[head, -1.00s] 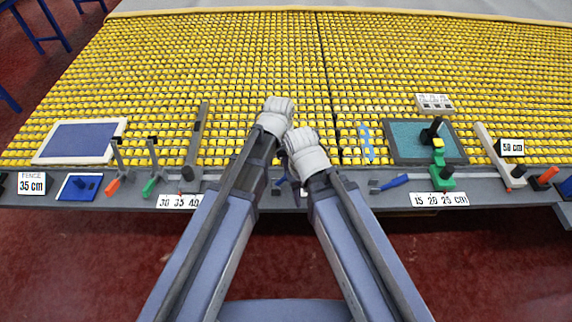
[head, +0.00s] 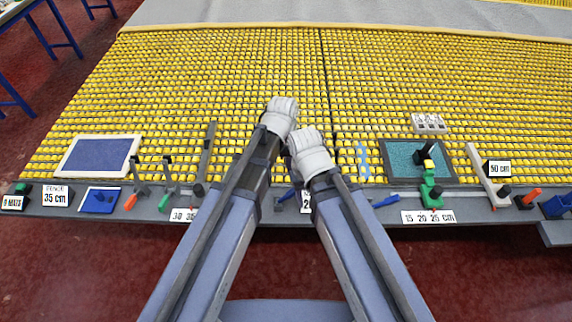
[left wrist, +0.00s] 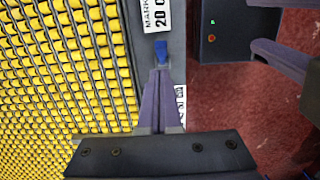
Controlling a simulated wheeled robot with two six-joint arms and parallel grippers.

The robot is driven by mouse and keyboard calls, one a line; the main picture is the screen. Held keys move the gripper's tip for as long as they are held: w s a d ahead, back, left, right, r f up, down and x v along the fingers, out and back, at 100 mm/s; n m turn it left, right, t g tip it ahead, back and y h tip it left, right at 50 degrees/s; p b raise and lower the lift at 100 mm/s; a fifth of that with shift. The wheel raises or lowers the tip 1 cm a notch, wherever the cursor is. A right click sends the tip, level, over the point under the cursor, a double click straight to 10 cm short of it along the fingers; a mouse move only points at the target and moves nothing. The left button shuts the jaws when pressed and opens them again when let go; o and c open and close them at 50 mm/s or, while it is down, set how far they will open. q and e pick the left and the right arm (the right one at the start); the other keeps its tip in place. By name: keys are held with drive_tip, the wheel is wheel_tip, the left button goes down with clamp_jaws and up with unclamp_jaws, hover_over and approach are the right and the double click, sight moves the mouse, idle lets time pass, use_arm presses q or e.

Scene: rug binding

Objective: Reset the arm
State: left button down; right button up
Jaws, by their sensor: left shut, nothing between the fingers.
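My two arms reach forward side by side in the head view, ending in white rounded wrist parts, the left one (head: 280,115) slightly farther out than the right one (head: 310,152). My left gripper (left wrist: 160,72) shows in the left wrist view with its purple fingers together and empty. Its tips are over the grey ledge, close to a small blue piece (left wrist: 162,50); I cannot tell whether they touch. My right gripper's fingers are not visible.
The grey ledge (head: 330,205) carries a 35 cm card (head: 57,195), a blue pad (head: 101,200), tools with orange and green ends, and a green tool (head: 431,192). Behind is a table of yellow rollers (head: 250,70). Red floor (head: 480,270) is free in front.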

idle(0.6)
use_arm(q)
drive_tip(key=s+a+m+y, duration=0.1)
drive_tip(key=s+a+m, duration=0.2)
drive_tip(key=a+m, duration=0.6)
drive_tip(key=s+a+m, duration=0.2)
drive_tip(key=a+m, duration=0.7)
drive_tip(key=s+d+f+m+y+b, duration=0.1)
drive_tip(key=s+d+f+m+b, duration=0.2)
drive_tip(key=d, duration=0.8)
drive_tip(key=s+f+b, duration=0.2)
drive_tip(key=s, duration=0.1)
drive_tip(key=shift+d+m, duration=0.15)
drive_tip(key=shift+m, duration=0.25)
